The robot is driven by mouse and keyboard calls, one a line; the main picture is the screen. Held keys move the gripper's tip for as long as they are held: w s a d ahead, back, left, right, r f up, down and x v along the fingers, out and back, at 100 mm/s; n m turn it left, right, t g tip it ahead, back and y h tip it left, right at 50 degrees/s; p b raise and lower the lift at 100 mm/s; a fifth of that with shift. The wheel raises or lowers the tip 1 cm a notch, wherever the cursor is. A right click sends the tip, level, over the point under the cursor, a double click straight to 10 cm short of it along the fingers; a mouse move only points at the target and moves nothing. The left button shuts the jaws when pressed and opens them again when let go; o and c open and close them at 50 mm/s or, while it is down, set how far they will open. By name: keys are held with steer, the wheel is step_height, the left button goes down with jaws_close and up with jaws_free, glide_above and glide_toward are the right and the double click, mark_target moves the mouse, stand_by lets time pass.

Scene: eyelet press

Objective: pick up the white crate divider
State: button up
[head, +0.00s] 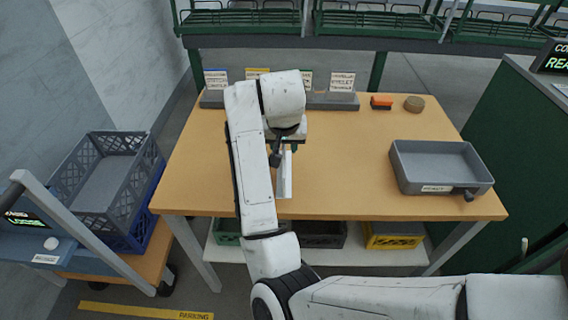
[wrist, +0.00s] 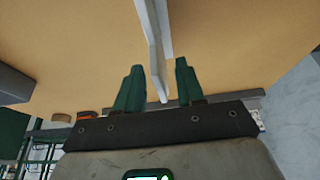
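The white crate divider (head: 285,178) is a thin upright panel over the near middle of the wooden table, below my gripper (head: 284,150) in the head view. My arm hides part of it. In the wrist view the divider (wrist: 152,38) runs down between the two green fingers of my gripper (wrist: 159,64). The fingers stand apart, one on each side of the panel, with a visible gap on both sides. I cannot tell how the divider's lower edge rests on the table.
A grey tray (head: 442,188) stands on the table's right. An orange block (head: 381,102) and a round brown item (head: 413,104) lie at the back right, beside a labelled grey rack (head: 335,101). A grey crate (head: 76,208) stands at left. The table's left side is clear.

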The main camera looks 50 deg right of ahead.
steer(key=shift+x, duration=1.25)
steer(key=shift+c, duration=0.4)
jaws_close()
